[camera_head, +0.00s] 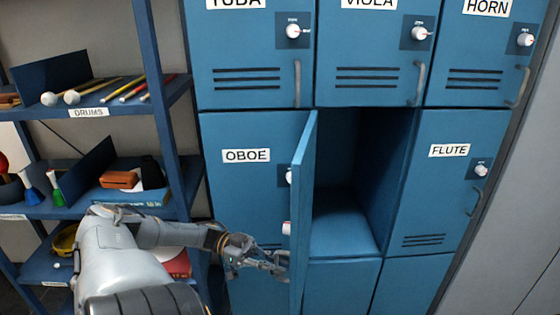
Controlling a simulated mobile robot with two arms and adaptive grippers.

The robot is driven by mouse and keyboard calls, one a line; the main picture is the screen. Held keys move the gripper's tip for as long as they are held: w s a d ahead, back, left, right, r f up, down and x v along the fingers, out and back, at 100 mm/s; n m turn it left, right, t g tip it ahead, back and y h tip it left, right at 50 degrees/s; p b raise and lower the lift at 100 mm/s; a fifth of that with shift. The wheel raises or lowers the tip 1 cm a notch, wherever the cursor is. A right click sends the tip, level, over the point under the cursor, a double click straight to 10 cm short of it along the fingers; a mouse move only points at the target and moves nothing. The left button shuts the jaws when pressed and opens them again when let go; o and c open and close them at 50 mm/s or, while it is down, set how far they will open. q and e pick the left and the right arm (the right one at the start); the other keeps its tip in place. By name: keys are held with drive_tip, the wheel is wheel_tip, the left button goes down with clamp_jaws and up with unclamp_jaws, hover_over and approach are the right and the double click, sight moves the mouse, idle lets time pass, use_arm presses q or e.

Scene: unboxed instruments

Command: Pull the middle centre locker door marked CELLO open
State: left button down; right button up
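The middle centre locker door (304,205) stands swung out to the left, seen almost edge-on, so its label does not show. Behind it the middle centre compartment (340,225) is open and looks empty. My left gripper (277,263) is at the left side of this door, low down, in front of the OBOE door (240,190). Its fingertips are close to or touching the door's outer side. The handle is not clear there, and I cannot tell whether the fingers are closed on it. My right gripper is not in view.
The FLUTE door (430,185) to the right is shut, as are the TUBA (250,60), VIOLA (370,60) and HORN (480,60) doors above. Shelves with drumsticks (120,88) and small instruments stand at the left, beside my arm.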

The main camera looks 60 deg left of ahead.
use_arm(q)
drive_tip(key=shift+s+a+r, duration=0.15)
drive_tip(key=shift+a, duration=0.45)
